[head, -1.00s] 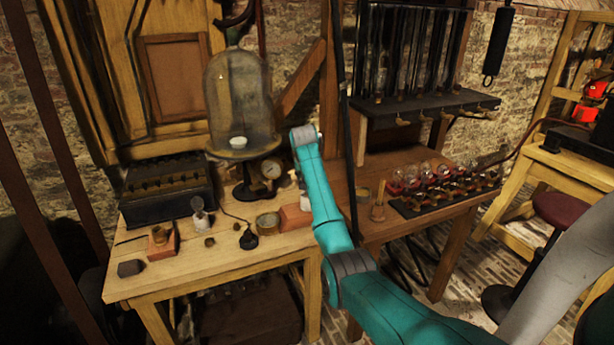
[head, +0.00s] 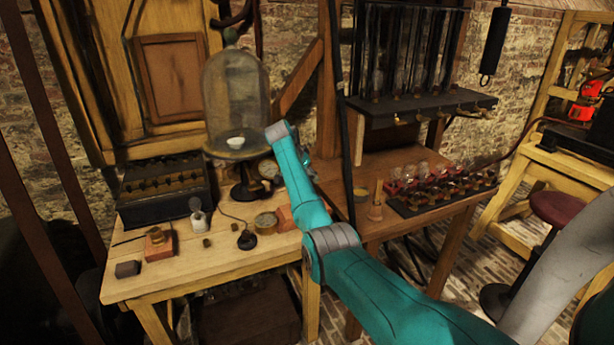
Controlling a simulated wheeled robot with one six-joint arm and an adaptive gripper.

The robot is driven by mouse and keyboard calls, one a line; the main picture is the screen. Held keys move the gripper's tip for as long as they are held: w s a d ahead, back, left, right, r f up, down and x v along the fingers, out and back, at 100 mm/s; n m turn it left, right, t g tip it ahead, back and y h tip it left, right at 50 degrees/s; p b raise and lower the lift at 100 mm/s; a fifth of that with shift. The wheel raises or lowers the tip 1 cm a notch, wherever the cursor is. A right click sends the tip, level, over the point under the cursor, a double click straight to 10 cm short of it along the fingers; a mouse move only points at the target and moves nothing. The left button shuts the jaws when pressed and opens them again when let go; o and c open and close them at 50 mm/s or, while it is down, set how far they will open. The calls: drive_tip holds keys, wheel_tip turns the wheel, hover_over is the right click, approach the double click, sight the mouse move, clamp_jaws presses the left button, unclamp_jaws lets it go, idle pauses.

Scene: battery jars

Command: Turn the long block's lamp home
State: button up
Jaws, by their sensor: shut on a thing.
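My teal arm reaches over the bench, and its grey-capped elbow-like joint is near the bell jar. The end of the arm is hidden behind its own links, so my gripper and its jaws do not show. A reddish block (head: 284,218) lies on the bench, its right part covered by my arm. No lamp on it can be made out. A smaller reddish block (head: 159,247) with a dark brass fitting stands at the front left. A small clear glass piece with a pale base (head: 198,218) stands behind it.
A glass bell jar (head: 235,100) stands on a dark pedestal. A dark box of cells (head: 165,195) is at the left. A round brass gauge (head: 266,222) lies by the reddish block. A rack with several bulbs (head: 440,185) and a wooden post (head: 376,206) are at the right.

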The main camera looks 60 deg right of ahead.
drive_tip(key=shift+s+a+f+m+g, duration=0.1)
drive_tip(key=shift+m+g, duration=0.2)
drive_tip(key=shift+m, duration=0.25)
drive_tip(key=shift+s+f+m+g, duration=0.1)
drive_tip(key=shift+m+g, duration=0.2)
drive_tip(key=shift+m, duration=0.25)
drive_tip(key=o, duration=1.3)
drive_tip(key=shift+w, duration=0.1)
drive_tip(key=shift+o, duration=0.2)
drive_tip(key=n+t, duration=0.1)
drive_tip(key=n, duration=0.2)
drive_tip(key=shift+w+t, duration=0.15)
drive_tip(key=shift+t, duration=0.25)
drive_tip(key=shift+w+r+n+t, duration=0.1)
drive_tip(key=shift+w+n+t, duration=0.1)
drive_tip(key=shift+n+t, duration=0.75)
drive_tip(key=shift+w+r+n+t, duration=0.15)
drive_tip(key=shift+n+t, duration=0.2)
drive_tip(key=shift+n, duration=1.1)
drive_tip(key=shift+f, duration=0.15)
drive_tip(key=c, duration=1)
drive_tip(key=shift+s+m+g, duration=0.1)
drive_tip(key=shift+m+g, duration=0.6)
drive_tip(key=shift+m, duration=0.5)
drive_tip(key=m+g, duration=0.2)
drive_tip(key=m, duration=0.1)
drive_tip(key=shift+s+m, duration=0.3)
drive_tip(key=shift+s, duration=0.05)
